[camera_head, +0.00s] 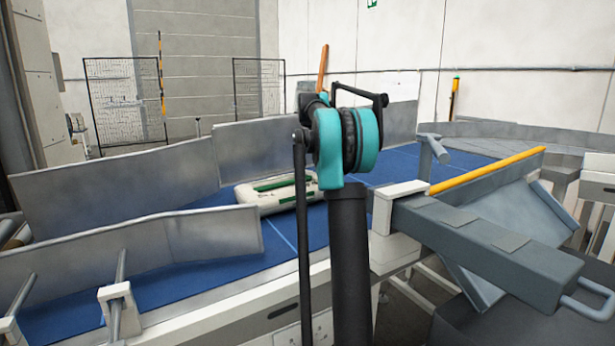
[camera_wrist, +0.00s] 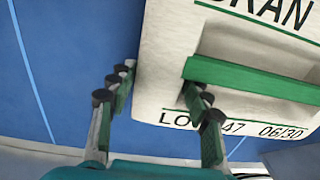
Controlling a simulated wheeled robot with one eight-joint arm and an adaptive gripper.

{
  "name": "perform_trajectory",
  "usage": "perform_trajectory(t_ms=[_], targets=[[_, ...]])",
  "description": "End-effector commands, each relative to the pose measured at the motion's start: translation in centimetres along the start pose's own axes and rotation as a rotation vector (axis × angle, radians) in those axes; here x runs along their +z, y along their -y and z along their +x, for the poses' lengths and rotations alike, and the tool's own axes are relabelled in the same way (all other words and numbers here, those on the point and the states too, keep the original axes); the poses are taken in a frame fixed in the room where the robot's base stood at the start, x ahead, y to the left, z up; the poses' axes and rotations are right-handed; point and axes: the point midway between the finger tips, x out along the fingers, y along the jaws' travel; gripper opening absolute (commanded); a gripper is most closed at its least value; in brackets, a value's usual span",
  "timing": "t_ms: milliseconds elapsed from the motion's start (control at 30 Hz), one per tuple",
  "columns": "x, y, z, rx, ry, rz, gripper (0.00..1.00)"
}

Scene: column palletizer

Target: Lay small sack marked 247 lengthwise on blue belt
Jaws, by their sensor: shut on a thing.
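A small pale sack (camera_head: 270,200) with green bands lies at the blue belt (camera_head: 390,170), left of my arm in the head view. Its long side runs roughly along the belt there; my arm hides its right end. In the wrist view the sack (camera_wrist: 170,60) shows dark print, partly covered, ending in "47 06/30", and a raised green strip (camera_wrist: 245,82). My gripper (camera_wrist: 158,105) is shut on the sack, one finger by its left edge and the other over its printed face. The fingertips are hidden in the head view.
Grey metal side guards (camera_head: 120,190) line the belt, with a gap at the near side. A yellow-edged grey chute (camera_head: 500,225) stands at the right. The belt (camera_wrist: 60,70) is clear left of the sack in the wrist view.

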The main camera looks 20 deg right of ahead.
Motion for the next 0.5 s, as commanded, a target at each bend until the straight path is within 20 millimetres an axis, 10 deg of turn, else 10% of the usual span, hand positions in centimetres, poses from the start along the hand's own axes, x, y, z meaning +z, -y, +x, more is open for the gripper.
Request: perform_trajectory(t_ms=[500], targets=[[2.1,-2.0,-0.1,0.000,0.002,0.002,0.03]])
